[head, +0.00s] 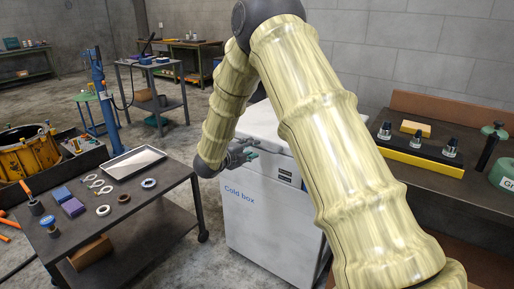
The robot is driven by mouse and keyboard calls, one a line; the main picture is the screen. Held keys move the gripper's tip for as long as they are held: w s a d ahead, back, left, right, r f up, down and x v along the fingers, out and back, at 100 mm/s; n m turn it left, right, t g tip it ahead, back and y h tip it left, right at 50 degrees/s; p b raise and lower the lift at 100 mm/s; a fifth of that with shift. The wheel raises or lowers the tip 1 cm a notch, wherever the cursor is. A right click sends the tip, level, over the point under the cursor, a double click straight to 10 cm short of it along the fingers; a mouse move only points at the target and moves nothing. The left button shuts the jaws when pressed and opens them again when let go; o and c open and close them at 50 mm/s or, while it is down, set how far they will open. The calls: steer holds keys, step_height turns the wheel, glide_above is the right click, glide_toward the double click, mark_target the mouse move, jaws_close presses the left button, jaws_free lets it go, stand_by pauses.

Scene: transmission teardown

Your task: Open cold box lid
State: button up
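The cold box (262,221) is a white chest with blue "Cold box" lettering on its front, standing in the middle of the head view. Its white lid (258,124) looks closed. A dark panel sits near the upper right of its front. My arm crosses in front and hides much of the lid and the right side. My gripper (250,154) is at the left front edge of the lid, with its fingers pointing right. Whether it touches the lid, and how far its fingers are apart, is too small to tell.
A dark cart (147,190) with rings, blue blocks and a metal tray (135,161) stands close left of the cold box. A workbench (440,199) with a tool block (420,150) is at right. A yellow gear housing (27,152) is far left. Open floor lies behind the cart.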

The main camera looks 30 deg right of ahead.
mark_target(256, 147)
steer(key=shift+x, duration=2.35)
steer(key=shift+c, duration=0.2)
jaws_close()
